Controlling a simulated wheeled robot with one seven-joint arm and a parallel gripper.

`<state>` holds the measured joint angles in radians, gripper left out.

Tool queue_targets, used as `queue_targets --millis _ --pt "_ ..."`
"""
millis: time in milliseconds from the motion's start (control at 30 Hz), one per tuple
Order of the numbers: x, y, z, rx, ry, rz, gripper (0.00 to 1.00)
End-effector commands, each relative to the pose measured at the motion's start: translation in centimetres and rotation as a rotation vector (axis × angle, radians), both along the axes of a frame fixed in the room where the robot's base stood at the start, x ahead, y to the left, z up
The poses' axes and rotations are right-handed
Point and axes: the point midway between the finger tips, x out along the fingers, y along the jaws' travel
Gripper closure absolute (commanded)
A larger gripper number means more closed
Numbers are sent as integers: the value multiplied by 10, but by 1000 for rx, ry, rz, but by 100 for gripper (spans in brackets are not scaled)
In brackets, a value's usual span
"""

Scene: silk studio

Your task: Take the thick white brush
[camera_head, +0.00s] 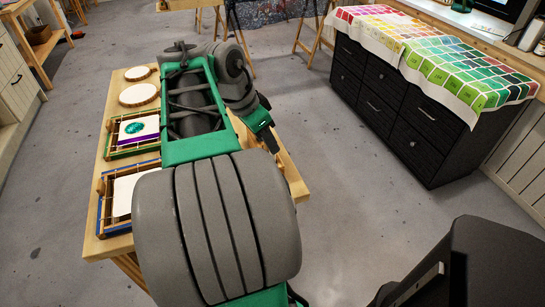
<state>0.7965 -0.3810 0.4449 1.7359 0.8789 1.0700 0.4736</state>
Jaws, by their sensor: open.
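I cannot make out the thick white brush in this view. My arm covers the middle and much of the right side of the wooden table (104,249), so whatever lies there is hidden. My gripper (271,143) shows small and dark past the green wrist, over the table's right side. It is open. I see nothing held in it, though its fingers are small and partly hidden.
Two stretched-cloth frames, one with a green motif (133,129) and one plain white (123,195), lie on the table's left side. Two round pale discs (138,94) lie behind them. A black drawer cabinet (385,105) stands right. Grey floor between is clear.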

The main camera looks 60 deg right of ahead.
Motion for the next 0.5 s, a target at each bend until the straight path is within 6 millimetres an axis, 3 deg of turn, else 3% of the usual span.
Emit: queue_targets --millis 300,500 --pt "-10 -15 -52 1 1 6 59" --pt "-11 -17 -57 -1 -1 8 59"
